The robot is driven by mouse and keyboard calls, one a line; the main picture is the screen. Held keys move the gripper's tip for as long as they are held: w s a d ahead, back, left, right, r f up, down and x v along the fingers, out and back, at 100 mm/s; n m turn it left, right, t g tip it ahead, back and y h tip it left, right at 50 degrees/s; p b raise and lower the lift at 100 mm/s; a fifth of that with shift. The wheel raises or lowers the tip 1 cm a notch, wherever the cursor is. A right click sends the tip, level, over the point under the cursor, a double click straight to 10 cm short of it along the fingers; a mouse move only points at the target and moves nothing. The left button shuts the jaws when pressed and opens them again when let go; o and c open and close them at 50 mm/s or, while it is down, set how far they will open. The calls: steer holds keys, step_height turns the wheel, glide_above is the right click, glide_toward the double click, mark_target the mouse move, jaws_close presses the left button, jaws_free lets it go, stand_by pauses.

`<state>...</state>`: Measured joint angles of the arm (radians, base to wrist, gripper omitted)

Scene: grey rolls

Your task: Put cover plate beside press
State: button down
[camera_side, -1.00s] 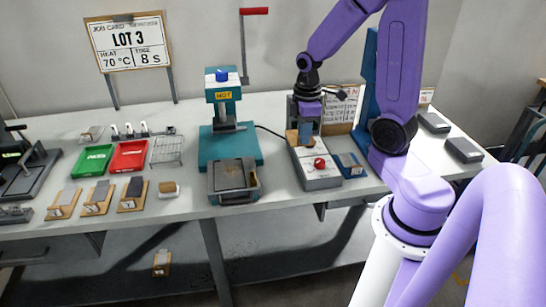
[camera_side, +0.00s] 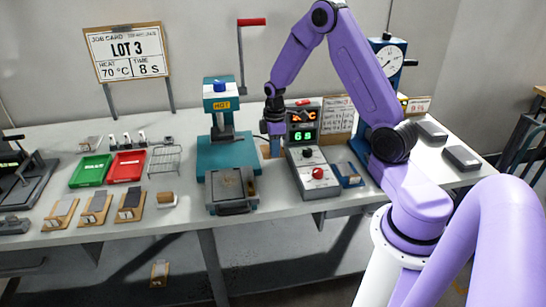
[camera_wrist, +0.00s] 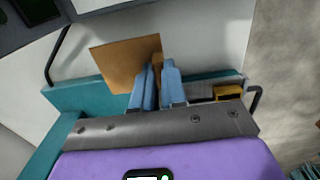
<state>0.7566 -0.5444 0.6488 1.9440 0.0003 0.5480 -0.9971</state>
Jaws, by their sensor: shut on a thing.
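The cover plate (camera_wrist: 118,66), a flat brown square, is between the blue fingers of my gripper (camera_wrist: 154,72) in the wrist view. In the side view my gripper (camera_side: 274,142) points down above the bench, in the gap between the teal press and the control box. The plate is small and mostly hidden there by the fingers, and I cannot tell whether it touches the bench.
A grey mould (camera_side: 232,190) lies in front of the press. Green (camera_side: 91,170) and red (camera_side: 126,166) trays lie further left. A black cable runs behind the press.

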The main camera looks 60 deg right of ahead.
steer(key=shift+w+d+f, duration=0.1)
steer(key=shift+w+f, duration=0.2)
steer(key=shift+f, duration=0.1)
steer(key=shift+w+f, duration=0.15)
steer(key=shift+f, duration=1.45)
steer(key=shift+f, duration=0.6)
steer(key=c, duration=1.2)
jaws_free()
